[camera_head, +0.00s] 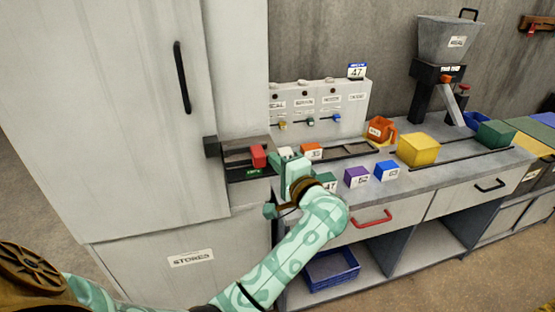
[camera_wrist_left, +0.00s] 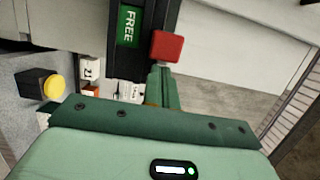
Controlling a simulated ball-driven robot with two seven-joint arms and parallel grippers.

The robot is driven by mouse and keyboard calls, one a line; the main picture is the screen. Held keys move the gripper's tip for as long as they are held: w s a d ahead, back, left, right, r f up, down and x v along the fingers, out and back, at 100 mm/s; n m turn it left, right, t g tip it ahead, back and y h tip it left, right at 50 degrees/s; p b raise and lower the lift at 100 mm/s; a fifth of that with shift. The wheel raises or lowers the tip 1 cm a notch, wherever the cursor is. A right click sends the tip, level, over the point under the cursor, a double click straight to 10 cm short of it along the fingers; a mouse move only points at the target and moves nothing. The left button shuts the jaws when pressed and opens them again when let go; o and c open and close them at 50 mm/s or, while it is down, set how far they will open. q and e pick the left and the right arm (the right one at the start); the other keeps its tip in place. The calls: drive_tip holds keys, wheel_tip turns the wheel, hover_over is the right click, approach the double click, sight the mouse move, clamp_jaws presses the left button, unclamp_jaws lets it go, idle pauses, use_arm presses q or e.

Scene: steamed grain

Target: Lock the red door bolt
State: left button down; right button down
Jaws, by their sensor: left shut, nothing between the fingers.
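The red bolt knob (camera_head: 258,156) sits on a dark bolt plate (camera_head: 236,158) beside the tall white door (camera_head: 120,110). The knob also shows in the left wrist view (camera_wrist_left: 167,46). A green window reading FREE (camera_wrist_left: 130,24) shows on the plate there. A black bracket (camera_head: 211,147) is at the door's edge. My left gripper (camera_head: 286,157) is right of the knob in the head view, shut and empty. In the wrist view its fingers (camera_wrist_left: 160,72) end close to the knob; whether they touch it I cannot tell. My right gripper is out of view.
The grey counter holds several labelled blocks, including a purple one (camera_head: 356,177) and a blue one (camera_head: 386,171), plus a yellow block (camera_head: 418,150) and an orange mug (camera_head: 381,131). A meal hopper (camera_head: 444,40) stands behind. A black handle (camera_head: 182,77) is on the door.

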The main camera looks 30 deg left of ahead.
sight(255, 165)
use_arm(q)
drive_tip(key=s+a+b, duration=0.1)
drive_tip(key=s, duration=0.1)
drive_tip(key=s+a+b, duration=0.1)
drive_tip(key=a, duration=0.1)
drive_tip(key=shift+s+f, duration=0.2)
drive_tip(key=shift+s, duration=0.15)
drive_tip(key=shift+s+a+r, duration=0.1)
drive_tip(key=shift+s+r, duration=0.05)
drive_tip(key=shift+r, duration=0.1)
drive_tip(key=shift+b, duration=0.35)
